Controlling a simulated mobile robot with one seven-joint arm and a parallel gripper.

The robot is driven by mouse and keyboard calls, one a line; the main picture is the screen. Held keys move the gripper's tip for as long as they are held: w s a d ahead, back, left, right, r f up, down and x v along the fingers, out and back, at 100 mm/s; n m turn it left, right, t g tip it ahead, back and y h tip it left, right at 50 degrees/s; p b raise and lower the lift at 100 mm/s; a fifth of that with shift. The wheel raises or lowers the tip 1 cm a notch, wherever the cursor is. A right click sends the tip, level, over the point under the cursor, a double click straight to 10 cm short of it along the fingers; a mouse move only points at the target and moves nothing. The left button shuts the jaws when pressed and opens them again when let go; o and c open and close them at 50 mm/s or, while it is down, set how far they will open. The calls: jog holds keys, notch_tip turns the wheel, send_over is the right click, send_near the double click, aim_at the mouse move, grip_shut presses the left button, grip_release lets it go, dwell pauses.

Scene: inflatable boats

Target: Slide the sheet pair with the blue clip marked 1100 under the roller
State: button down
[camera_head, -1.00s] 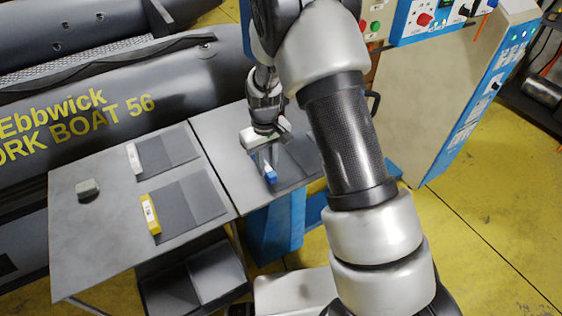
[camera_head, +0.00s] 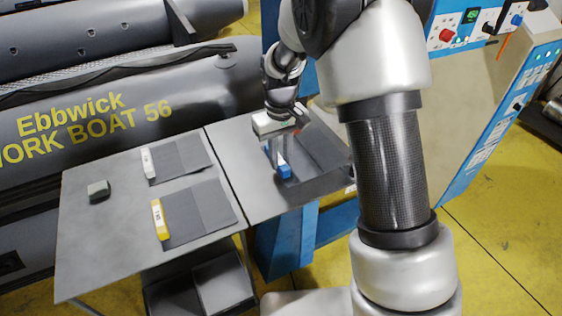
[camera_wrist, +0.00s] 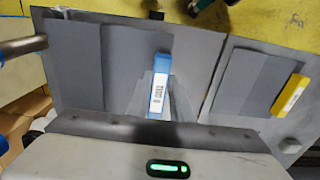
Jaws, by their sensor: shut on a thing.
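The blue clip (camera_head: 284,168) is on the left edge of a dark grey sheet pair (camera_head: 322,152) on the right-hand table. In the wrist view the clip (camera_wrist: 161,85) has a white label with small print that seems to read 1100, and its sheets (camera_wrist: 75,65) extend to the left. My gripper (camera_head: 277,150) is above the clip, pointing down, shut on it. The fingertips are partly hidden. A shiny metal cylinder (camera_wrist: 22,46), perhaps the roller, shows at the left edge of the wrist view. In the head view my arm hides that area.
On the left table lie a sheet pair with a yellow clip (camera_head: 160,219), one with a white clip (camera_head: 148,162) and a small grey block (camera_head: 98,189). A control cabinet (camera_head: 475,110) stands right. A grey boat (camera_head: 100,110) lies behind the tables.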

jog(key=f+b, duration=0.1)
jog(key=f, duration=0.3)
jog(key=w+f+b, duration=0.1)
jog(key=f, duration=0.1)
jog(key=shift+a+f+b, duration=0.2)
jog(key=shift+f+b, duration=0.05)
jog(key=shift+b, duration=0.05)
jog(key=shift+w+a+r, duration=0.15)
jog(key=shift+w, duration=0.15)
jog(key=shift+w+a+p, duration=0.2)
jog(key=shift+w+a, duration=0.05)
jog(key=shift+w, duration=0.35)
jog(key=shift+w+a+p, duration=0.15)
jog(key=shift+w+a, duration=0.1)
jog(key=shift+w, duration=0.35)
jog(key=shift+w+a+p, duration=0.2)
jog(key=shift+w+a, duration=0.05)
jog(key=shift+w, duration=0.35)
jog(key=shift+f, duration=0.4)
jog(key=c, duration=1.5)
grip_release()
notch_tip(320, 180, up, 18)
jog(key=shift+f, duration=0.25)
